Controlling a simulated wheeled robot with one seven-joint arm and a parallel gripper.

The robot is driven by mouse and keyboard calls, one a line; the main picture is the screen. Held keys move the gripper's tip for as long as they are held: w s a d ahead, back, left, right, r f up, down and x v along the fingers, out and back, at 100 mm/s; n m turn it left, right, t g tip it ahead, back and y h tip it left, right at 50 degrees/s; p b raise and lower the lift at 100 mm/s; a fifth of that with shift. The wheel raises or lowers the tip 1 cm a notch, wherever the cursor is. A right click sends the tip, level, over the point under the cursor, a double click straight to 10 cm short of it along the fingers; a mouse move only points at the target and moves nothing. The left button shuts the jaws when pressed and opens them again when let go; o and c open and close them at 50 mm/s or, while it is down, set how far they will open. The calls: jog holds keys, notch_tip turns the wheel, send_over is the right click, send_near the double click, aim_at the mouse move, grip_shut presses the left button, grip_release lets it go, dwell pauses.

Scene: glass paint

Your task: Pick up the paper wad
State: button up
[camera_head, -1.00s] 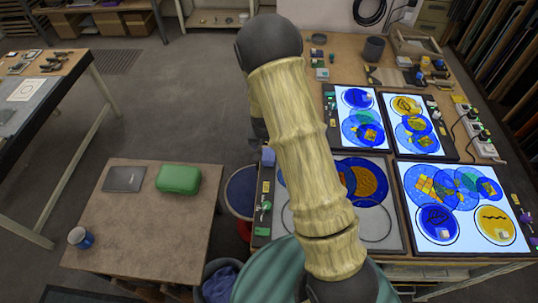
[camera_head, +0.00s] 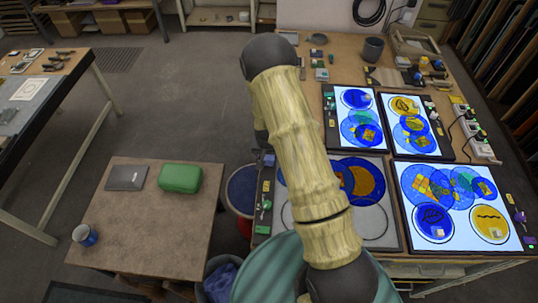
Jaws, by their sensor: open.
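My arm, with pale wood-like links and dark joints, crosses the middle of the picture and hides part of the floor and the work table. My gripper is not in view.
The work table at right bears lit glass panels (camera_head: 462,203). Floor at upper left is open.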

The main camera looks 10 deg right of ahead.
dwell(0.5)
jog(key=c, duration=1.1)
jog(key=shift+r, duration=0.1)
notch_tip(320, 180, up, 10)
jog(key=b, duration=0.3)
jog(key=shift+o, duration=0.6)
